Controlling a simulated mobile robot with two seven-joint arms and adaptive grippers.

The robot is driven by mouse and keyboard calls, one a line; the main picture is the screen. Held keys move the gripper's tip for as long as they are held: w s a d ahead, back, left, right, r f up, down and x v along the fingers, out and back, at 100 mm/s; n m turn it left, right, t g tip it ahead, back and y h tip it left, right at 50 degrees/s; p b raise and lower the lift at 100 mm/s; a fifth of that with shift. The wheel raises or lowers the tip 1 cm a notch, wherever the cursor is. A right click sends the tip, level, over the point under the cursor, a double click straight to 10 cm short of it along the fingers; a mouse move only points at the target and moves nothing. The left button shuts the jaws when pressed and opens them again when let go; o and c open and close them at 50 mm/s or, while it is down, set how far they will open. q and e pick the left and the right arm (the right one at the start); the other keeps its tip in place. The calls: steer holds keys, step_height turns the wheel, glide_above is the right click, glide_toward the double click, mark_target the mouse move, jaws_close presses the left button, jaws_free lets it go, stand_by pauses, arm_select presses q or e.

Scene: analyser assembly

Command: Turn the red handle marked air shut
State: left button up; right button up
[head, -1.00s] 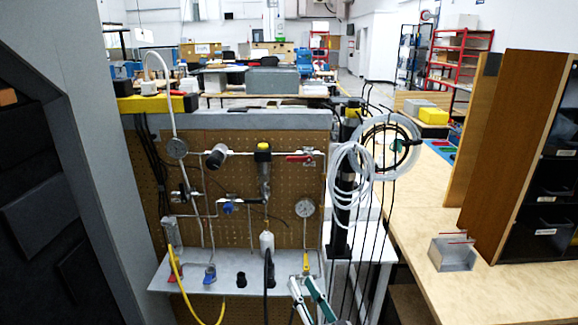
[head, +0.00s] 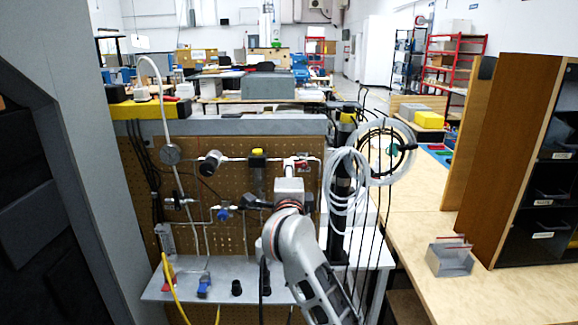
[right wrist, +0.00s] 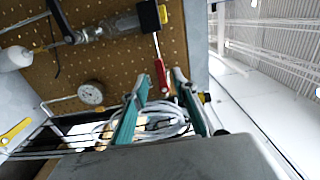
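The red handle (head: 303,166) is on the pipe at the upper right of the pegboard panel, partly hidden by my right arm in the head view. In the right wrist view the red handle (right wrist: 162,77) lies lengthwise, with its thin metal end towards a black and yellow fitting. My right gripper (right wrist: 161,74) is open, with its two teal fingers one on each side of the handle in the picture. I cannot tell whether they touch it. The head view shows my right gripper's body in front of the panel, its fingers hidden. My left gripper is not in view. No air marking is legible.
Coiled white tubing (head: 346,185) and dark cables hang just right of my right arm. A shelf (head: 219,287) juts out below. A wooden bench (head: 415,230) stands at the right.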

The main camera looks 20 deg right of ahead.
steer(key=x, duration=0.6)
steer(key=shift+w, duration=0.2)
jaws_close()
